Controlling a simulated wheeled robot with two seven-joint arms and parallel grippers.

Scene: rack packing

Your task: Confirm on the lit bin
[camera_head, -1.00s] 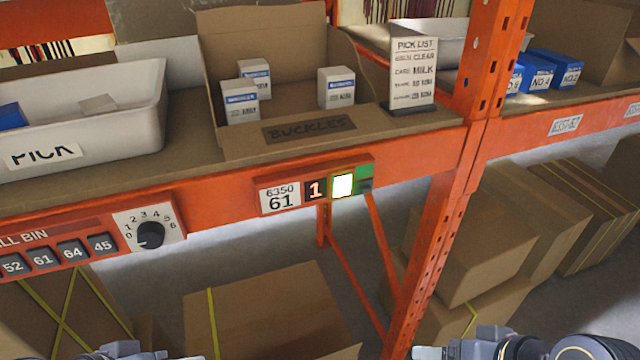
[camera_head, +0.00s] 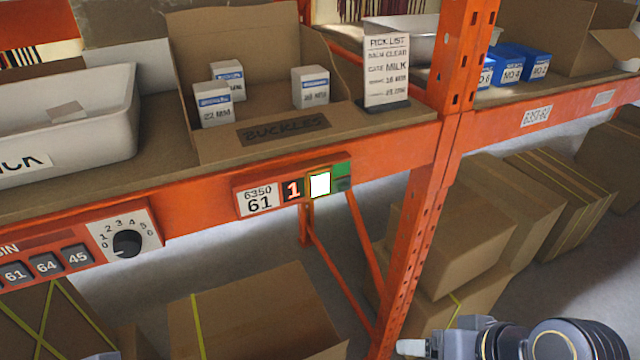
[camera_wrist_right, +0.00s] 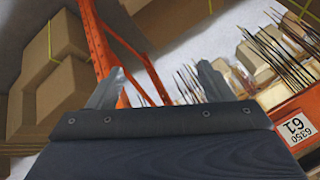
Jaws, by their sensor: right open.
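The lit bin's display module (camera_head: 292,190) is on the orange shelf beam. It has a "6350 61" label, a red digit 1, a glowing white button (camera_head: 320,184) and a green patch. Above it is the open "BUCKLES" cardboard bin (camera_head: 225,145) with small white boxes. My right gripper (camera_head: 412,347) shows only partly, low at the bottom edge, below and right of the module. In the right wrist view my right gripper (camera_wrist_right: 160,85) has its fingers apart with nothing between them. The 6350 61 label (camera_wrist_right: 295,128) shows upside down at the right there.
A dial (camera_head: 127,243) and number keys (camera_head: 46,263) are on the beam at left. An orange upright post (camera_head: 425,215) stands right of the module. A pick list card (camera_head: 386,72) stands on the shelf. Cardboard boxes (camera_head: 255,320) fill the space below.

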